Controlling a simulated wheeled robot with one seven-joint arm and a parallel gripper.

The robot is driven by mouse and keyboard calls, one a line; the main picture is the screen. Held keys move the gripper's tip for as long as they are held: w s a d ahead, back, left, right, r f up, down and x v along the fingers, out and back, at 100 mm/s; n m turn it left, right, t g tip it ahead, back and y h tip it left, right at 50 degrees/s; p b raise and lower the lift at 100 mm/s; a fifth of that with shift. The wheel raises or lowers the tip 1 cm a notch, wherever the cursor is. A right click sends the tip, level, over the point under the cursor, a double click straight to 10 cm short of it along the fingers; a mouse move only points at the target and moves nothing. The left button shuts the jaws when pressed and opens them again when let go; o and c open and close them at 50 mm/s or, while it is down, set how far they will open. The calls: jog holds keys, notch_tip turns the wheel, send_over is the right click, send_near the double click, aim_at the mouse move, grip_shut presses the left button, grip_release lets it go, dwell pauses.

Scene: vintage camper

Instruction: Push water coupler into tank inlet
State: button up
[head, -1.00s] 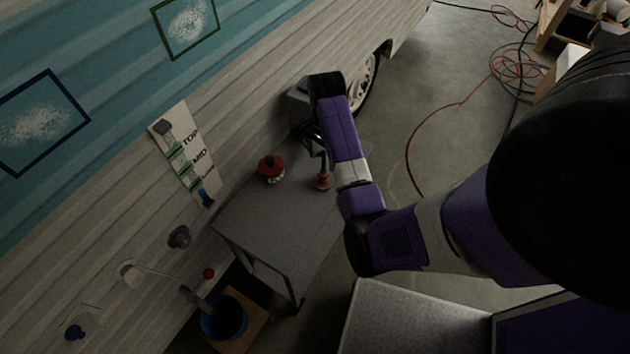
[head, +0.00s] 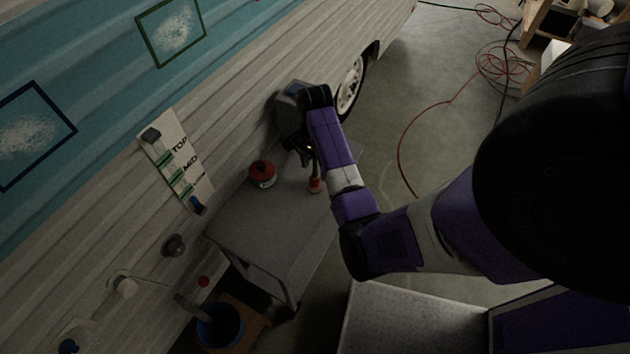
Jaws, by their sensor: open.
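My gripper (head: 305,152) is open above the far end of a small grey table, beside the camper wall. My own arm partly covers it, and its fingers are dark and small. A small red-and-tan item (head: 315,185) stands on the table just below the gripper. I cannot tell whether they touch. I cannot tell for sure which of these is the coupler or the tank inlet.
A red-topped can (head: 262,174) stands on the grey table (head: 265,232) against the wall. A grey box (head: 289,97) is beside the wheel (head: 350,88). Red and black hoses lie on the open floor at right.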

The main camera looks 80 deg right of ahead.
aim_at(315, 177)
jog(key=shift+a+f+p, duration=0.1)
jog(key=shift+f+p, duration=0.2)
jog(key=shift+f, duration=2.3)
grip_shut()
